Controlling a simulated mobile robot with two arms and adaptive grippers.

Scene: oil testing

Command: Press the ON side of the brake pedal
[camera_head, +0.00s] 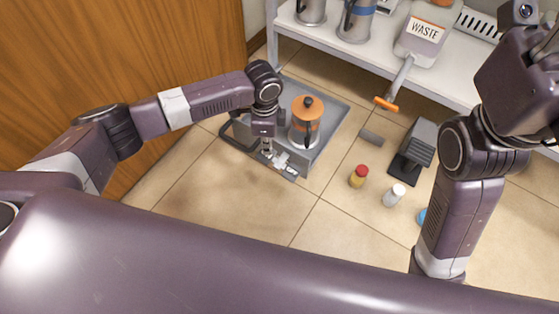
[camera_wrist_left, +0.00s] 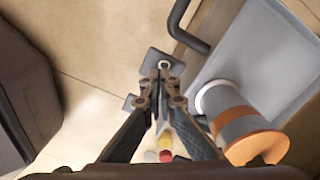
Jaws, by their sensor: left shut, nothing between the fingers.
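My left gripper (camera_head: 268,150) points down at the front edge of the grey cart (camera_head: 333,137). Its fingers are together and empty, and they also show in the left wrist view (camera_wrist_left: 161,76). A small dark grey plate with a pale round part, which looks like the brake pedal (camera_wrist_left: 150,58), lies just beyond the fingertips. In the head view, a pale fitting (camera_head: 284,162) shows beside the gripper. I cannot read an ON mark or tell if the fingertips touch the plate. My right arm is raised at the right; its fingers cannot be made out.
An orange-and-grey canister (camera_head: 305,128) stands on the cart, close beside my left gripper. A red-capped jar (camera_head: 359,176), a white bottle (camera_head: 394,195) and a dark stand-like object (camera_head: 413,150) are on the floor. A white shelf (camera_head: 390,62) holds a WASTE container (camera_head: 424,30).

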